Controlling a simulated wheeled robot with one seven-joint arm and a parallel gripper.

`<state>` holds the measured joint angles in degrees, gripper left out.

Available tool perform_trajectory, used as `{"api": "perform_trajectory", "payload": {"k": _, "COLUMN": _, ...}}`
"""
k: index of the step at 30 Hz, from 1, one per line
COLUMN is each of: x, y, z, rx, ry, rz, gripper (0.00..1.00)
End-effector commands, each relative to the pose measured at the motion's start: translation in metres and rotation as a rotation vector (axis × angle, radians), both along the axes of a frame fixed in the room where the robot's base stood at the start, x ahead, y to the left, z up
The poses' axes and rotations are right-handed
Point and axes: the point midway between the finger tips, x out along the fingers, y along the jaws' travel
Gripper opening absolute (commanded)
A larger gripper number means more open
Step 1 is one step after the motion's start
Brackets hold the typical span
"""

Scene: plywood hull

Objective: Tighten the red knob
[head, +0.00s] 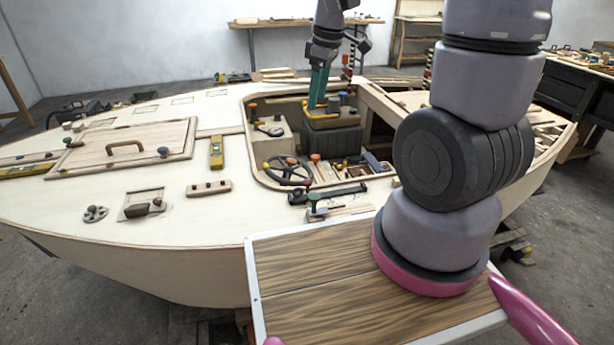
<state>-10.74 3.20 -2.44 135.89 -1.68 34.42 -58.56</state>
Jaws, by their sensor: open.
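My gripper (317,104) has teal fingers and points down into the hull's open cockpit. It is open, with its tips over a dark box (331,138) that has a yellow part (318,112) on top. I cannot tell whether the fingers touch the yellow part. A small red thing (347,73) shows just right of the fingers. I cannot tell which of these is the task's red knob.
The black steering wheel (288,170) and loose tools crowd the cockpit's near side. The plywood deck (190,110) holds a hatch with a handle (126,147), a yellow level (217,152) and small fittings. The cockpit rim surrounds my gripper's area.

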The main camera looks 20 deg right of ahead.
Motion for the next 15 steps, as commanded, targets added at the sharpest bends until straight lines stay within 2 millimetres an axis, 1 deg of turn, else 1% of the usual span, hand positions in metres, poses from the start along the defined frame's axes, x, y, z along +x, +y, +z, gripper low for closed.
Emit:
{"api": "perform_trajectory", "payload": {"k": 1, "x": 0.004, "y": 0.005, "z": -0.025, "rx": -0.030, "ry": 0.033, "rz": 0.096, "gripper": 0.63}}
{"api": "perform_trajectory", "payload": {"k": 3, "x": 0.009, "y": 0.009, "z": -0.053, "rx": -0.065, "ry": 0.064, "rz": 0.232, "gripper": 0.63}}
{"api": "perform_trajectory", "payload": {"k": 6, "x": 0.011, "y": 0.014, "z": -0.090, "rx": -0.104, "ry": 0.104, "rz": 0.402, "gripper": 0.63}}
{"api": "perform_trajectory", "payload": {"k": 9, "x": 0.011, "y": 0.018, "z": -0.117, "rx": -0.127, "ry": 0.131, "rz": 0.533, "gripper": 0.63}}
{"api": "perform_trajectory", "payload": {"k": 10, "x": 0.011, "y": 0.018, "z": -0.123, "rx": -0.133, "ry": 0.137, "rz": 0.562, "gripper": 0.63}}
{"api": "perform_trajectory", "payload": {"k": 12, "x": 0.010, "y": 0.019, "z": -0.133, "rx": -0.141, "ry": 0.147, "rz": 0.614, "gripper": 0.63}}
{"api": "perform_trajectory", "payload": {"k": 15, "x": 0.010, "y": 0.020, "z": -0.142, "rx": -0.146, "ry": 0.155, "rz": 0.649, "gripper": 0.63}}
